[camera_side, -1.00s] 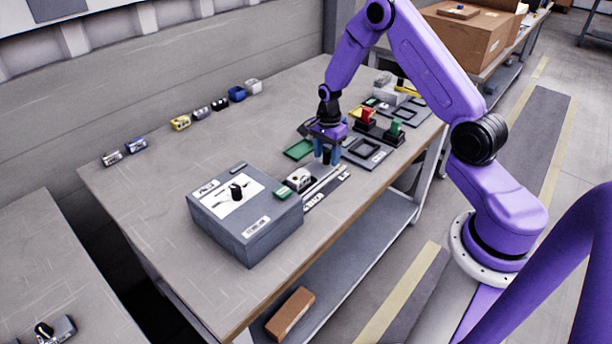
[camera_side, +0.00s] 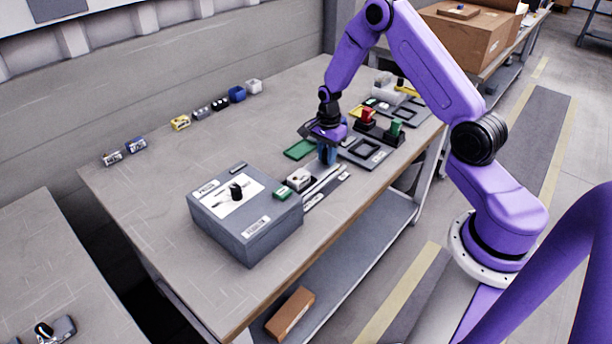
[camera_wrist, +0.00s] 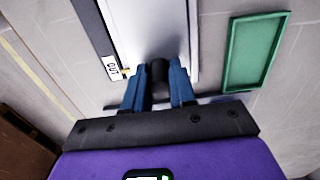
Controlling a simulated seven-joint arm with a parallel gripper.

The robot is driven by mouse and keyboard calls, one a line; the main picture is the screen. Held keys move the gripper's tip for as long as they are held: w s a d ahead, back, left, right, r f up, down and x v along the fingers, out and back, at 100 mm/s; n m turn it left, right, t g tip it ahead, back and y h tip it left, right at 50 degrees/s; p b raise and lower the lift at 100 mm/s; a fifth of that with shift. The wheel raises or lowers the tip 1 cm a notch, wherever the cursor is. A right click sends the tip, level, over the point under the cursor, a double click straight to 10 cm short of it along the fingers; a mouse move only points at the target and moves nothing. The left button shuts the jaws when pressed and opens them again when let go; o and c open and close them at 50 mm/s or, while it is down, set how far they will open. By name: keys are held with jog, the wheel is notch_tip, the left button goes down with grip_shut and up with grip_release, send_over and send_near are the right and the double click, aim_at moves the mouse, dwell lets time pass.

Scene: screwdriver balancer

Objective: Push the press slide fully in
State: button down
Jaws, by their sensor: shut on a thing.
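My gripper (camera_side: 327,156) points down at the outer end of the press slide track. In the wrist view my gripper (camera_wrist: 159,88) has its blue fingers shut on a dark round knob (camera_wrist: 159,72). The knob sits at the near end of the pale metal press slide (camera_wrist: 146,30). In the side view the slide (camera_side: 321,180) lies between rails, running from my fingers toward the grey press box (camera_side: 262,232). A white block (camera_side: 299,178) and a green block (camera_side: 283,192) stand by the box. The slide's far end is out of the wrist view.
A green frame (camera_side: 299,149) lies beside the track; it also shows in the wrist view (camera_wrist: 254,52). The table (camera_side: 150,195) left of the box is clear.

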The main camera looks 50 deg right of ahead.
aim_at(289, 182)
jog(key=shift+a, duration=0.15)
jog(key=shift+a, duration=8.1)
jog(key=c, duration=0.8)
grip_release()
jog(key=shift+c, duration=0.2)
jog(key=shift+r, duration=3.5)
